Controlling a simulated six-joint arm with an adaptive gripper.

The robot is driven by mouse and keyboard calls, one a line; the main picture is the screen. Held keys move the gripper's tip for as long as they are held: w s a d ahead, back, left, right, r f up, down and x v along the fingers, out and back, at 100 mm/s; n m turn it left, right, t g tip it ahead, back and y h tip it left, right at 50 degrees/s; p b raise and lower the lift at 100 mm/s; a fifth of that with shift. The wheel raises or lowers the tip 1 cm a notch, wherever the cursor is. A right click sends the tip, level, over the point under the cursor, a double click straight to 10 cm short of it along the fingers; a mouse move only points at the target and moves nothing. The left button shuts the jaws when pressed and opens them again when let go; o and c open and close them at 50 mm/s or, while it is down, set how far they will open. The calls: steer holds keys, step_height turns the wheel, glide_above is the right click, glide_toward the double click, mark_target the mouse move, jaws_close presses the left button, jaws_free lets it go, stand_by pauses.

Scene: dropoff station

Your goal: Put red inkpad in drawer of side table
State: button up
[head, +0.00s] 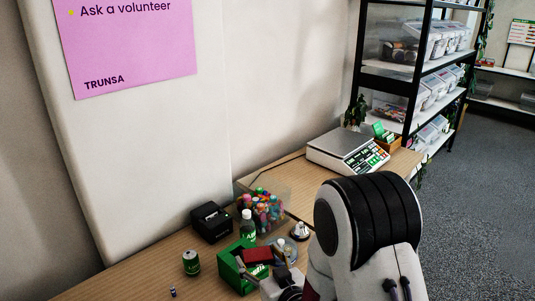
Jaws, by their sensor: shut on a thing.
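The red inkpad (258,256) is a small dark red block at the green open box (229,272) on the wooden table. My gripper (262,267) is at the bottom of the head view, shut on the red inkpad, with its body partly hidden behind my arm. I cannot tell whether the inkpad still touches the box. No drawer or separate side table can be made out in this view.
A scale (345,151) stands farther back. A black shelf (401,88) holds clear bins.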

steer(key=w+d+r+m+h, duration=0.1)
steer(key=d+r+m+h, duration=0.1)
steer(key=d, duration=0.7)
steer(key=w+d+r+m+t+h, duration=0.1)
steer(key=d+r+h, duration=0.4)
steer(key=d, duration=0.5)
steer(key=shift+w+r+m+t, duration=0.15)
steer(key=shift+w+m+t, duration=0.15)
steer(key=shift+w+m, duration=0.6)
steer(key=shift+s, duration=0.2)
